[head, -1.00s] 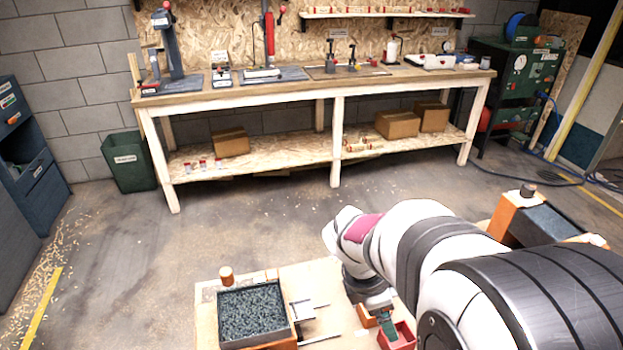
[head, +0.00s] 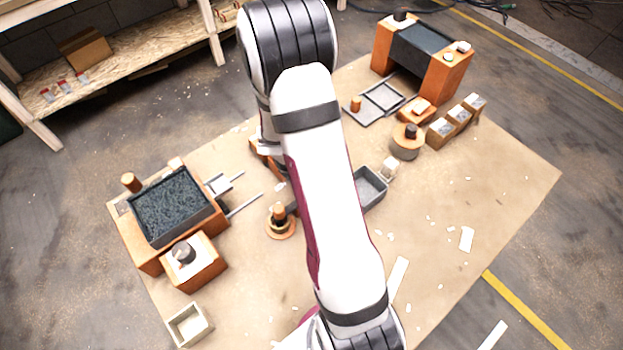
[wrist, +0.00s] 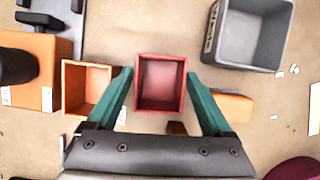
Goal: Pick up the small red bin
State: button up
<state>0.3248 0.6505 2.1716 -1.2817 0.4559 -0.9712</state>
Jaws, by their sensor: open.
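The small red bin (wrist: 160,84) is an open-topped box in the middle of the wrist view. My gripper (wrist: 159,88) is open, with one green finger on each side of the red bin. The left finger looks close to the bin's left wall, and a gap shows on the right. I cannot tell how high the fingers are above the board. The bin looks empty. In the head view my arm covers the place where the red bin and my gripper would show.
An orange bin (wrist: 86,87) stands close to the red bin's left. A larger grey bin (wrist: 250,34) is at upper right, also in the head view (head: 370,188). An orange block (wrist: 234,106) lies beside the right finger.

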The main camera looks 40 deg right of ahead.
jog(key=c, duration=1.1)
